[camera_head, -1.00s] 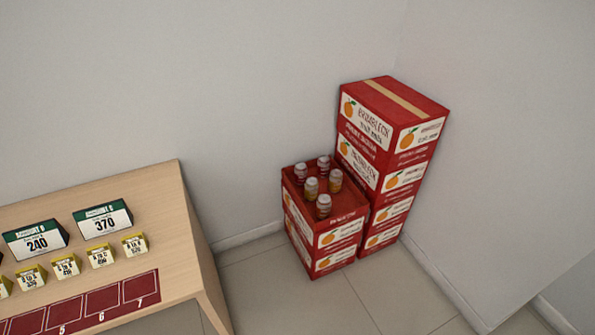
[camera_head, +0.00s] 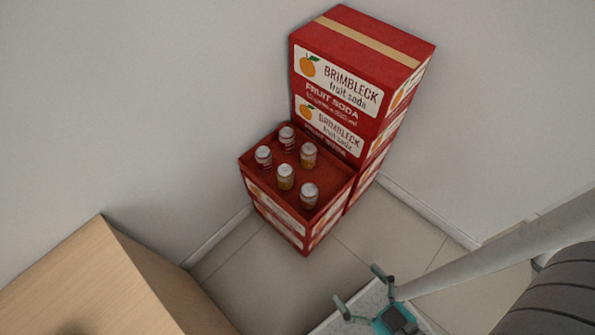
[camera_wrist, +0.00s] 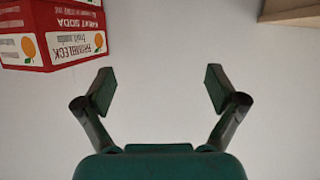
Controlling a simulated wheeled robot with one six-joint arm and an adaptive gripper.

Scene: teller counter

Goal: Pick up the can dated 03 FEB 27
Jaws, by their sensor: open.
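Several cans stand upright in an open red crate (camera_head: 262,200) in the head view. They are a back can (camera_head: 287,138), a left can (camera_head: 264,157), a right can (camera_head: 308,155), a middle can (camera_head: 285,177) and a front can (camera_head: 309,195). No date is readable on any can. My gripper (camera_head: 364,291) is open and empty, in front of and to the right of the crate, apart from it. In the wrist view my gripper (camera_wrist: 160,92) has spread fingers with bare wall between them.
A taller stack of red Brimbleck fruit soda boxes (camera_head: 350,75) stands right behind the crate; it also shows upside down in the wrist view (camera_wrist: 60,40). A wooden counter (camera_head: 100,280) is at lower left. Tiled floor (camera_head: 270,280) lies between them. Walls close in behind.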

